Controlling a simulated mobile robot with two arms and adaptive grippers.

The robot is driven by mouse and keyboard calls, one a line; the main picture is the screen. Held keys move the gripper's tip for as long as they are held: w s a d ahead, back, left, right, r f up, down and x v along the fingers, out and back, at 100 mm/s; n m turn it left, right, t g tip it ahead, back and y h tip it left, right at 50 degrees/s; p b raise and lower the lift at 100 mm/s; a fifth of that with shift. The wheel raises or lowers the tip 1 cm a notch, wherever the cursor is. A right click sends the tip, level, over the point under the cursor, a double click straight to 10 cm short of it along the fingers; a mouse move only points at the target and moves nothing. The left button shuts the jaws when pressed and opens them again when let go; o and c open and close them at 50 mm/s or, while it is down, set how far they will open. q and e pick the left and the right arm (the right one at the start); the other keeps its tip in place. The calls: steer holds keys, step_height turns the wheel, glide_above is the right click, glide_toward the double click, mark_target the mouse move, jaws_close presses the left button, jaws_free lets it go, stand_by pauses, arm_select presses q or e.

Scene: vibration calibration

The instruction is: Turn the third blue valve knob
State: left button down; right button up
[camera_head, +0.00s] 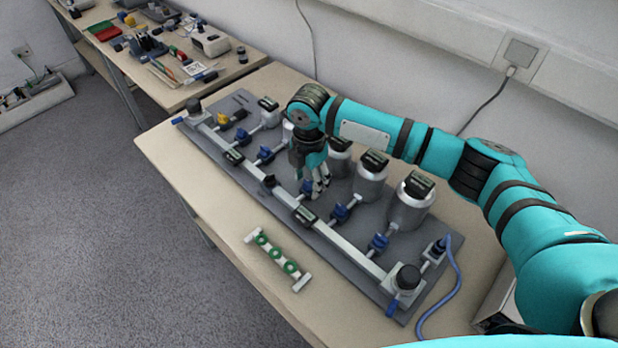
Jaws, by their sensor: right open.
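A row of blue valve knobs runs along the grey panel (330,258). Two knobs (242,135) (266,154) show to the left of my right gripper, and two more knobs (340,212) (379,243) to its right. My right gripper (317,190) points down with its fingers apart over the middle of this row. A blue part, probably the middle knob (306,187), shows beside its fingers and is partly hidden. I cannot tell whether the fingers touch it. My left gripper is not in view.
Several silver cylinders with dark gauges (410,204) stand behind the knobs, close to my right arm. A pale rail (338,238) runs in front. A white bar with green rings (277,258) lies on the wooden table (215,205). A blue hose (455,285) curves at the right.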

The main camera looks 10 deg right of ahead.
jaws_close()
steer(key=shift+r+m+p, duration=0.15)
steer(key=shift+m+p, duration=0.15)
steer(key=shift+p, duration=0.35)
steer(key=m+p, duration=1)
steer(key=p, duration=0.2)
steer(key=m+p, duration=0.3)
steer(key=m, duration=0.1)
arm_select(q)
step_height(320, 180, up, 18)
steer(key=p, duration=0.2)
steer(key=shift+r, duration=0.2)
arm_select(e)
steer(key=shift+m, duration=1.7)
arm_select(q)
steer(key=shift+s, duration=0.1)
arm_select(e)
jaws_free()
